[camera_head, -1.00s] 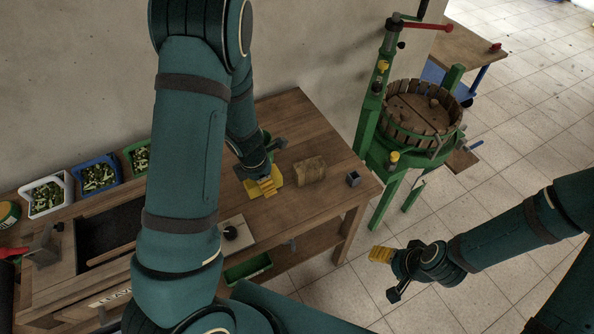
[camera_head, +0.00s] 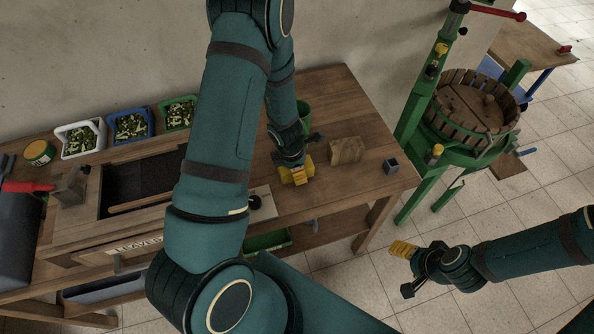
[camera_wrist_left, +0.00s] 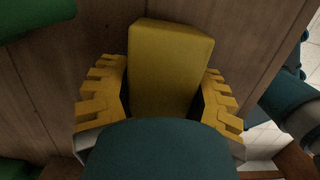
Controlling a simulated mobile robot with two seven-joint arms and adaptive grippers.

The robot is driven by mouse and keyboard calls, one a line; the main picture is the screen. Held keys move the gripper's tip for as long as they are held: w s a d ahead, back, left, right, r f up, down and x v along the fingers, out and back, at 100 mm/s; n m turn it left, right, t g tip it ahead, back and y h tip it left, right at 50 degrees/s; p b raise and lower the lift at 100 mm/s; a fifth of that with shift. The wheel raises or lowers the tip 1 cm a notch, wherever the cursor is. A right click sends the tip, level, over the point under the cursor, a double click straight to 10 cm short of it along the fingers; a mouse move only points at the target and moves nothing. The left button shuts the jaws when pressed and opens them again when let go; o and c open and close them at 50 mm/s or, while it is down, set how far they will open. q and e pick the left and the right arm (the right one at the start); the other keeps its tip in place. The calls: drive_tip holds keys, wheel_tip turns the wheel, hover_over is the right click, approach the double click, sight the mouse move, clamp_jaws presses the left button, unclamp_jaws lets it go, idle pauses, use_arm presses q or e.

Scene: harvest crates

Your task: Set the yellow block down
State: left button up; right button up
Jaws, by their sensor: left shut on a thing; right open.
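The yellow block (camera_wrist_left: 170,65) stands out between the two yellow toothed fingers of my left gripper (camera_wrist_left: 163,95) in the left wrist view. The gripper is shut on it. In the head view my left gripper (camera_head: 296,174) is over the wooden table, left of a wooden block; the yellow block (camera_head: 281,158) is hard to tell from the yellow fingers there. I cannot tell whether the block touches the tabletop. My right gripper (camera_head: 408,264) is open and empty over the tiled floor, right of the table.
A wooden block (camera_head: 347,150) and a small dark cube (camera_head: 391,166) are right of the left gripper. A green container (camera_head: 304,116) stands behind it. White (camera_head: 82,152), blue (camera_head: 131,138) and green (camera_head: 177,126) crates line the wall. A green press (camera_head: 425,120) stands beyond the table.

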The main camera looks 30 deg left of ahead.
use_arm(q)
drive_tip(key=shift+f, duration=0.1)
drive_tip(key=o, duration=1.3)
